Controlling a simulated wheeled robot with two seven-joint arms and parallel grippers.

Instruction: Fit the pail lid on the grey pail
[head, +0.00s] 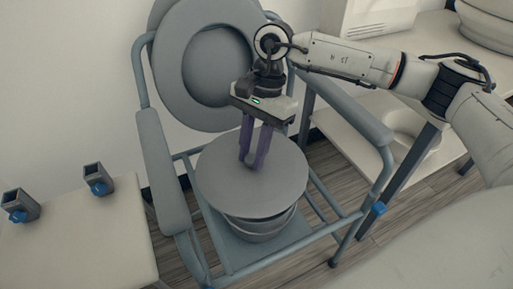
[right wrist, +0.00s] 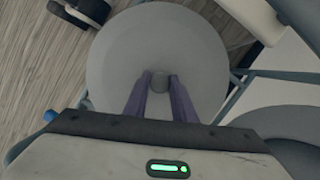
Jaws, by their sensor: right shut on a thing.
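The pail lid (head: 222,183) is a flat grey disc with a small knob at its centre. The grey pail (head: 262,229) stands under it inside the frame of a commode chair. In the head view the lid lies over the pail's mouth, reaching past the rim at the left; I cannot tell whether it is seated or slightly above. My right gripper (head: 254,163) points down with its purple fingers shut on the lid's knob. In the right wrist view the lid (right wrist: 158,45) fills the middle, and the knob (right wrist: 160,82) sits between the fingertips. My left gripper is not in view.
The chair's raised seat (head: 165,75) leans behind the pail, and its armrests (head: 160,165) flank it. A pale table (head: 75,245) with two small grey blue-marked pieces (head: 98,178) is at the left. A shelf (head: 345,130) with a bowl (head: 410,130) is at the right.

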